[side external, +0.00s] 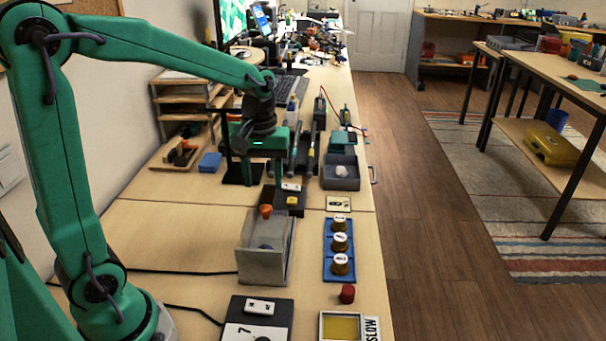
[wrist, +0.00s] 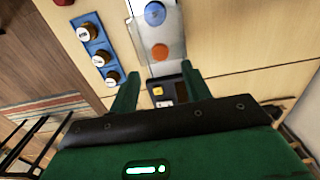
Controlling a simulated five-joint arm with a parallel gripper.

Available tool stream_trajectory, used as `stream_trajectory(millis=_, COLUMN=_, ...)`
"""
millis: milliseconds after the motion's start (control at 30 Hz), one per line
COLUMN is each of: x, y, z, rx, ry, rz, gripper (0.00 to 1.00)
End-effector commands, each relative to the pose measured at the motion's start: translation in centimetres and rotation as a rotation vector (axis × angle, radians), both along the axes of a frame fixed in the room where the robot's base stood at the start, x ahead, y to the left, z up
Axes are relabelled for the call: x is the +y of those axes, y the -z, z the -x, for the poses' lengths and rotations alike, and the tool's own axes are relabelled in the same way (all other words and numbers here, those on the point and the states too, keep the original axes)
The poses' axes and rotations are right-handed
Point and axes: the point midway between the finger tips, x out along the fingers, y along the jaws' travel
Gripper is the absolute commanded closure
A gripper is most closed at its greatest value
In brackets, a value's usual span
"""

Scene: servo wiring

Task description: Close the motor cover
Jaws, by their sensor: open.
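A grey, partly see-through box-like motor cover (side external: 262,262) stands on the bench in the side view, with an orange knob (side external: 265,211) at its far end. A blue round part shows inside it. In the wrist view the orange knob (wrist: 160,52) and the blue disc (wrist: 155,13) lie beyond my fingertips. I cannot tell how far the cover is open. My gripper (wrist: 160,88) is open and empty, its two green fingers apart and pointing toward the cover. In the side view my gripper is farther back than the cover, apart from it, with its fingertips hard to make out.
A black box with a yellow button (side external: 292,201) stands just behind the cover. A blue strip with several white-topped knobs (side external: 326,250) lies right of it. A grey bin (side external: 341,176) and a wooden shelf stand farther back. Bare bench lies left of the cover.

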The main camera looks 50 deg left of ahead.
Motion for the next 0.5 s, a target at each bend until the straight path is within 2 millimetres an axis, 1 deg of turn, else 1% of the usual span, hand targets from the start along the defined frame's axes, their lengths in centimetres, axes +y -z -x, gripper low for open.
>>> stream_trajectory(millis=500, x=0.0, y=5.8, z=0.1, rx=0.004, ry=0.001, rz=0.0, gripper=0.52)
